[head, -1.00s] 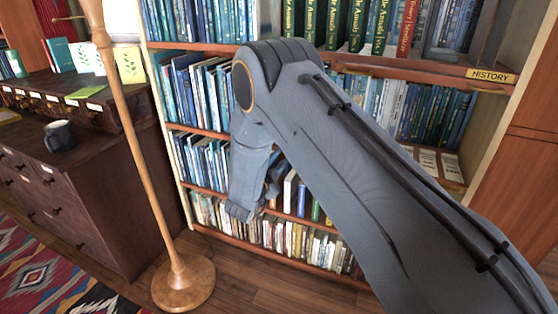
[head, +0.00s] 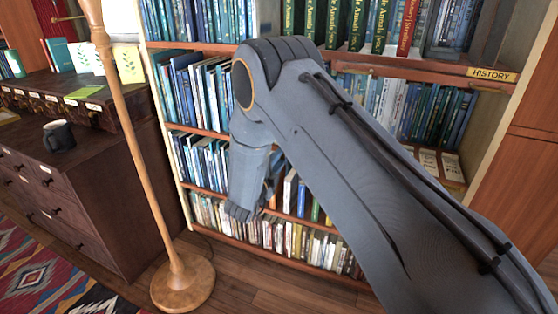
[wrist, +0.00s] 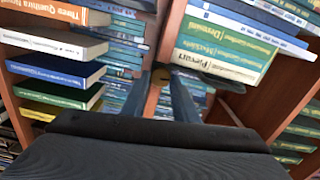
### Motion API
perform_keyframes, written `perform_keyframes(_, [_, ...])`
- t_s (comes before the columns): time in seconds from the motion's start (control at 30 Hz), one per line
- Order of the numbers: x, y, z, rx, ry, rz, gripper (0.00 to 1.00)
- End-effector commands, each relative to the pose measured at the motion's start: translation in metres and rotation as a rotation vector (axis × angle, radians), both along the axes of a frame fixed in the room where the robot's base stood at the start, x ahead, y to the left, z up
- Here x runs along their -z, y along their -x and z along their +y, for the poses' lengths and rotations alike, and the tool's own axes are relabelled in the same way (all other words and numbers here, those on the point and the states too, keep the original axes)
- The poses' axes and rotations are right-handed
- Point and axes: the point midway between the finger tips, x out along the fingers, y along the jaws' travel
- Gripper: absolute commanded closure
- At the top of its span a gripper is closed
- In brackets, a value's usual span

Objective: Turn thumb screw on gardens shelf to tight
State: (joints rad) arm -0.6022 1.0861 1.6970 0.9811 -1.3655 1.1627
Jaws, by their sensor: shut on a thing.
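In the wrist view, a small brass thumb screw (wrist: 160,75) sits on a brown wooden shelf part, between the tips of my gripper. Only a bit of the screw shows, and its turn angle cannot be read. My gripper (wrist: 165,82) is shut on it, with dark fingers reaching up from the black wrist body. In the head view my arm hides the gripper and the screw. No gardens label is legible in these frames.
A floor lamp (head: 177,264) stands left of the bookcase. A HISTORY label (head: 491,75) marks an upper shelf.

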Motion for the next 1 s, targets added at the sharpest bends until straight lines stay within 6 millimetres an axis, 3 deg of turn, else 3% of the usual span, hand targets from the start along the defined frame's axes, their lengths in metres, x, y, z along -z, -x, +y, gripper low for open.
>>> perform_keyframes(0.2, [0.000, 0.000, 0.000, 0.000, 0.002, 0.002, 0.96])
perform_keyframes(0.23, [0.000, 0.000, 0.000, 0.000, 0.002, 0.002, 0.69])
perform_keyframes(0.3, [0.000, 0.000, 0.000, 0.000, 0.002, 0.002, 0.57])
perform_keyframes(0.67, [0.000, 0.004, 0.002, -0.001, 0.002, 0.002, 0.57])
perform_keyframes(1.0, [0.000, 0.051, 0.019, -0.003, 0.004, 0.002, 0.57])
